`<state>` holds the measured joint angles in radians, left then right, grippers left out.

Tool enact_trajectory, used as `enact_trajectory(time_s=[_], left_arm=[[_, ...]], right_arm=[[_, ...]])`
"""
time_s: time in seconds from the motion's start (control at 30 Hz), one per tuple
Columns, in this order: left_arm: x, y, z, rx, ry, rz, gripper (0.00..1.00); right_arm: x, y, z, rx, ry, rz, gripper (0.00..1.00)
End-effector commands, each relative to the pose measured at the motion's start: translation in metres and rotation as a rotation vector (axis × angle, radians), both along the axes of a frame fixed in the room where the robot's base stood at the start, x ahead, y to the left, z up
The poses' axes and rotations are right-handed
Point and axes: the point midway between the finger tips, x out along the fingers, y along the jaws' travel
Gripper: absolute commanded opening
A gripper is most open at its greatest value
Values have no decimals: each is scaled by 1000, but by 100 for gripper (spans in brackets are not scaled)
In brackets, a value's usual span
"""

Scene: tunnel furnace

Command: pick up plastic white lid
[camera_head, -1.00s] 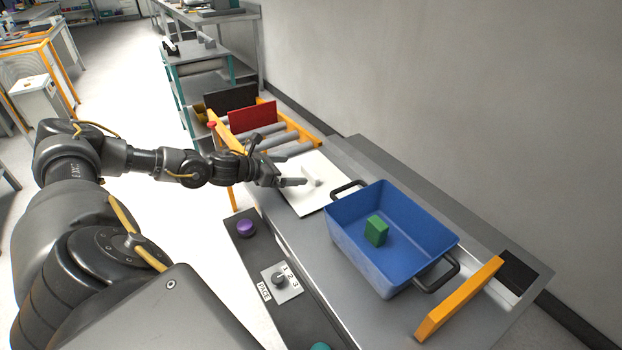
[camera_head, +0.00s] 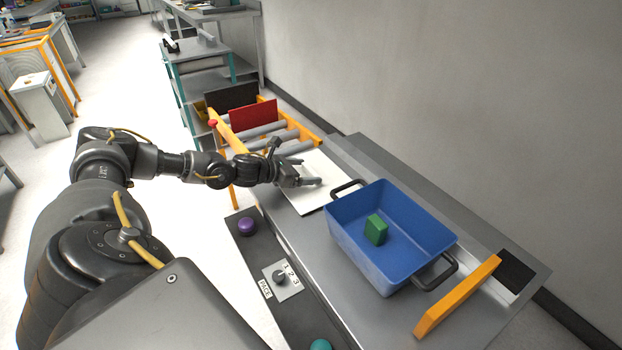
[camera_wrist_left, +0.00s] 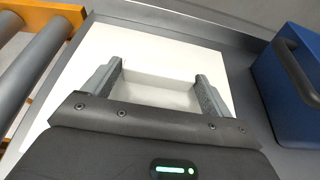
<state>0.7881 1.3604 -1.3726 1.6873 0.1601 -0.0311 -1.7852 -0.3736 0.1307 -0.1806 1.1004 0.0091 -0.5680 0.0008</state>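The plastic white lid (camera_head: 314,167) lies flat on the grey metal surface, left of the blue bin. It also shows in the left wrist view (camera_wrist_left: 88,68), with a raised white handle (camera_wrist_left: 160,92) at its middle. My left gripper (camera_head: 313,181) is low over the lid. In the left wrist view, my left gripper's fingers (camera_wrist_left: 160,74) are apart, one on each side of the handle. I cannot tell whether either finger touches it. In the head view the gripper hides most of the handle. My right gripper is not in view.
A blue bin (camera_head: 359,252) with dark handles holds a green block (camera_head: 375,230), just right of the lid. Rollers (camera_head: 262,131) and a red panel (camera_head: 253,114) stand behind the lid. A control panel with a purple button (camera_head: 247,226) is in front.

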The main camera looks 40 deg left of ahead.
Motion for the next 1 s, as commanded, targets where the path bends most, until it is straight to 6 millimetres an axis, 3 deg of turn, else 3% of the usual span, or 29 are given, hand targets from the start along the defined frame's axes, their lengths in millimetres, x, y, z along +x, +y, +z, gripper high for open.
enact_trajectory(time_s=[0.03,0.2,0.47,1.0], left_arm=[[0,0,0,0,0,0,78],[0,0,0,0,0,0,56],[0,0,3,-1,-2,0,55],[1,0,91,0,-4,-2,55]], right_arm=[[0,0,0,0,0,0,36],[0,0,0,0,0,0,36],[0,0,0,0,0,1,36],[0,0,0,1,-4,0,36]])
